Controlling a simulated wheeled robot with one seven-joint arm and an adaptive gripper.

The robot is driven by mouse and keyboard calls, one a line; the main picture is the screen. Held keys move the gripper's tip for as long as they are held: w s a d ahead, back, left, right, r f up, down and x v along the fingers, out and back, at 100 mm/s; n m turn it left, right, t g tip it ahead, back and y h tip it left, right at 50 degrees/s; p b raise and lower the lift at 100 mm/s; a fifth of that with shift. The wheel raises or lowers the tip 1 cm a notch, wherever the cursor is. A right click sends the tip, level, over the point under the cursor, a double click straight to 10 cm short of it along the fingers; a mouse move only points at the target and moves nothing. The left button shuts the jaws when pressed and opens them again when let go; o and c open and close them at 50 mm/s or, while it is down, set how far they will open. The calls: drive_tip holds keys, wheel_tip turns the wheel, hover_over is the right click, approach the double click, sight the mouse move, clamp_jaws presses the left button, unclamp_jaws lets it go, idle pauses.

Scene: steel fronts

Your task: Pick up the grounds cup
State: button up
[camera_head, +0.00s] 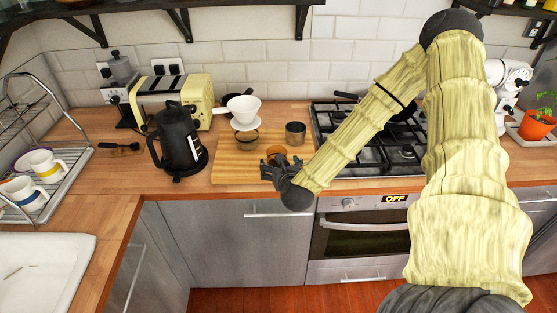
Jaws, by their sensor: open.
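A small orange-brown cup (276,150) stands on the wooden board, right at the fingertips of my gripper (278,161). A small grey metal cup (295,133) stands just behind and to the right of it. Neither is marked, so I cannot tell for sure which is the grounds cup. My gripper is open, low over the board's front right part, with its dark fingers pointing away from me. The fingers partly hide the base of the brown cup. I cannot tell whether they touch it.
The wooden board (232,174) also bears a white dripper (243,108) over a glass vessel. A black kettle (179,140) stands left of the board, a cream toaster (172,93) behind. The gas hob (405,153) lies to the right, under my arm. The board's front left is clear.

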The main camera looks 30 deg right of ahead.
drive_tip(key=shift+p+x, duration=0.7)
drive_tip(key=shift+x, duration=0.9)
drive_tip(key=shift+s+f, duration=0.15)
drive_tip(key=shift+f, duration=0.05)
drive_tip(key=c, duration=1.2)
